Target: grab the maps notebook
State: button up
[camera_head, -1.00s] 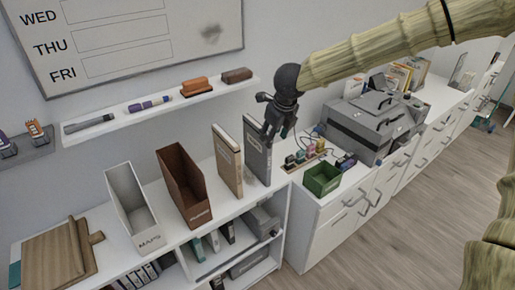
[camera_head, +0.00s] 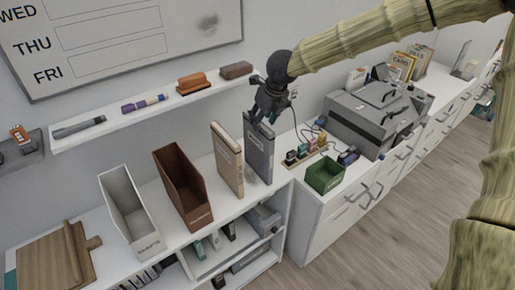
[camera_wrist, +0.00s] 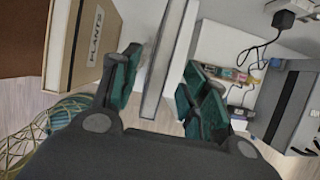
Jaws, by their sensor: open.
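A grey notebook (camera_head: 259,152) stands upright on the white shelf desk; its label is too small to read here, so I cannot confirm it says maps. My gripper (camera_head: 263,117) is at its top right corner, fingers pointing down. In the wrist view the notebook (camera_wrist: 168,62) shows nearly edge-on between my two green-padded fingers (camera_wrist: 160,88), which are open with a gap on the right side. A tan notebook (camera_head: 227,160) stands just left of it; it reads PLANTS in the wrist view (camera_wrist: 90,45).
A brown file box (camera_head: 182,187) and a white file box (camera_head: 128,210) stand further left. A green bin (camera_head: 324,176), a power strip with plugs and a grey printer (camera_head: 372,122) are to the right. A wall shelf (camera_head: 150,104) with markers and erasers runs behind.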

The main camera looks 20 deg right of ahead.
aim_at(259, 146)
jog(key=shift+w+p+x, duration=0.25)
jog(key=shift+p+x, duration=0.25)
jog(key=shift+x, duration=0.6)
jog(key=shift+w+p+x, duration=0.2)
jog(key=shift+p+x, duration=0.25)
jog(key=shift+x, duration=0.65)
jog(key=shift+w+a+f, duration=0.1)
jog(key=shift+a+f, duration=0.05)
jog(key=shift+f, duration=0.1)
jog(key=shift+f, duration=0.3)
jog(key=shift+c, duration=0.4)
grip_shut()
jog(key=shift+r, duration=0.1)
